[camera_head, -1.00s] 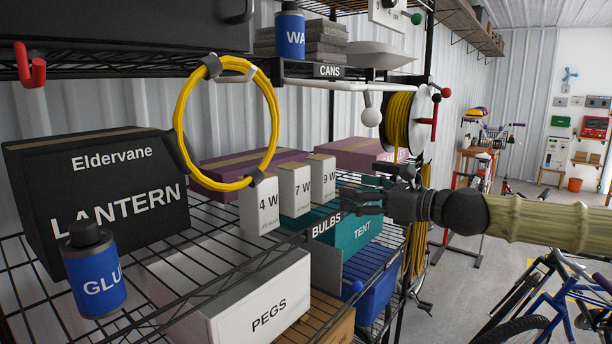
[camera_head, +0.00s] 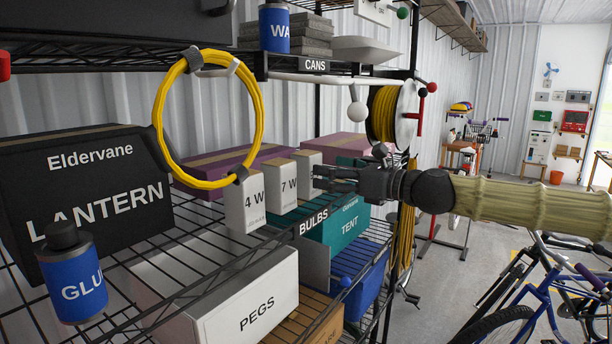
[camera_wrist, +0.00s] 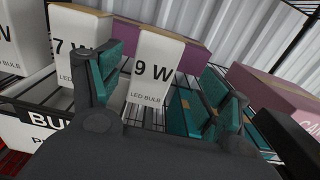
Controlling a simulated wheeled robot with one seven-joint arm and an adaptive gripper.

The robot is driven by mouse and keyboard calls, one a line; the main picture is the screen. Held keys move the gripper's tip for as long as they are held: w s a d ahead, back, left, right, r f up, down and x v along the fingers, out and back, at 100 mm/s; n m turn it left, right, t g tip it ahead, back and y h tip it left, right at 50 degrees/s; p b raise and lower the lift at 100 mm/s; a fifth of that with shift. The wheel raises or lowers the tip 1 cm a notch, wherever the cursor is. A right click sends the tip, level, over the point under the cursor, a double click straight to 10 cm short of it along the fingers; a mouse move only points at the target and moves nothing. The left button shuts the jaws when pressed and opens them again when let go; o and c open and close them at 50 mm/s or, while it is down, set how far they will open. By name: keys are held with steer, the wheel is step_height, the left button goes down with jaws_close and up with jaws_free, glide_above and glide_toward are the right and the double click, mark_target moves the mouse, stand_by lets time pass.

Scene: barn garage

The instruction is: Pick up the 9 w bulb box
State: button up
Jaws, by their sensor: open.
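The 9 W bulb box (camera_wrist: 155,68) is a small white upright box with a brown top. In the wrist view it stands on the wire shelf between my open fingers, a little beyond them, with no contact that I can make out.
The 7 W box (camera_head: 281,187) stands close to the left, with the 4 W box (camera_head: 245,202) beyond it. A yellow cable coil (camera_head: 256,130) hangs in front. A purple box (camera_wrist: 190,40) lies behind. A teal TENT box (camera_head: 345,222) sits lower.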

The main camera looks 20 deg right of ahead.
mark_target(307, 168)
steer(key=shift+x, duration=0.85)
steer(key=shift+w+a, duration=0.15)
steer(key=shift+p+x, duration=0.85)
steer(key=shift+x, duration=1.6)
steer(key=shift+a, duration=0.2)
steer(key=c, duration=1.1)
